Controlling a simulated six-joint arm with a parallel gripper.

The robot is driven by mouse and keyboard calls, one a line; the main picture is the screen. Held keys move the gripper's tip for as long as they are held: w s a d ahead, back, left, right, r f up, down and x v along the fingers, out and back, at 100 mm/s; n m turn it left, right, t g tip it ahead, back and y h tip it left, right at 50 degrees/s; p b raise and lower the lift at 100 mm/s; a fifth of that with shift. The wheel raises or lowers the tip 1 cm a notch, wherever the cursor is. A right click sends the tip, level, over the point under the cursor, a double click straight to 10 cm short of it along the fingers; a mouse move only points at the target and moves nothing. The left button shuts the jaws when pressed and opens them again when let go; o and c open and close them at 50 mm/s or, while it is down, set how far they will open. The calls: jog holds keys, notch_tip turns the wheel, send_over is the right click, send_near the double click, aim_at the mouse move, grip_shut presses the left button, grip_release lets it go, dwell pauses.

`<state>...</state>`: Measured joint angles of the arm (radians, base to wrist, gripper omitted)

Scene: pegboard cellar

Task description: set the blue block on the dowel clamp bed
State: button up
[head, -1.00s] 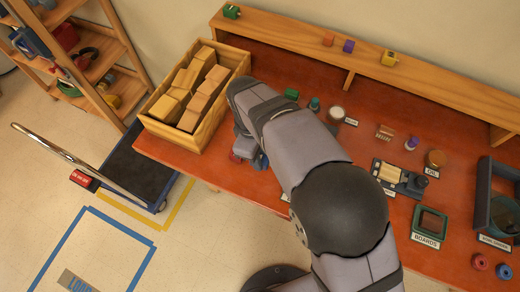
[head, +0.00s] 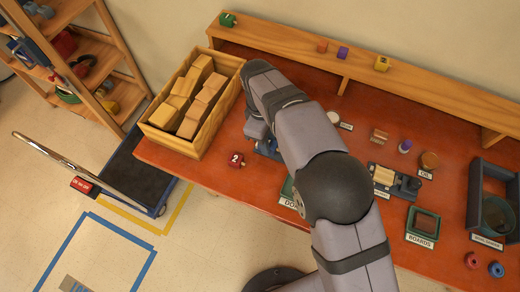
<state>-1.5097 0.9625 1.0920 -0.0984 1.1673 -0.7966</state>
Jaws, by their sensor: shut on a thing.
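My gripper (head: 257,132) points down over the left part of the orange-red bench, just right of the wooden crate. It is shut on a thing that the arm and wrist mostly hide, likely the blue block. A blue shape (head: 268,149) shows just below the gripper, partly covered; I cannot tell whether it is the block or part of a fixture, nor whether it touches the bench. The dowel clamp bed cannot be made out for certain. A green-framed tray (head: 287,187) with a label starting "DO" is partly hidden behind my arm.
A red block marked 2 (head: 236,159) lies close left of the gripper. The crate (head: 201,140) of wooden blocks stands at the left. A grey fixture with pale wood (head: 397,181) and a boards tray (head: 423,224) lie right. A raised shelf (head: 420,87) runs along the back.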

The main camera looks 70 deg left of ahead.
jog(key=w, duration=0.1)
jog(key=w+a+p, duration=0.1)
jog(key=w+a, duration=0.1)
jog(key=shift+w+a+r, duration=0.2)
jog(key=shift+w+r, duration=0.15)
jog(key=shift+w, duration=0.05)
jog(key=shift+w+a+r+p, duration=0.1)
jog(key=shift+w+a+p, duration=0.5)
jog(key=shift+w, duration=0.2)
jog(key=shift+w+a+r+p, duration=0.1)
jog(key=shift+w+a+p, duration=0.35)
jog(key=shift+w+p, duration=0.25)
jog(key=shift+w, duration=0.15)
jog(key=shift+f, duration=0.2)
jog(key=shift+f+b, duration=0.95)
jog(key=shift+f, duration=0.7)
jog(key=shift+f+b, duration=0.85)
jog(key=shift+b, duration=0.1)
jog(key=shift+f+b, duration=0.2)
jog(key=shift+b, duration=0.4)
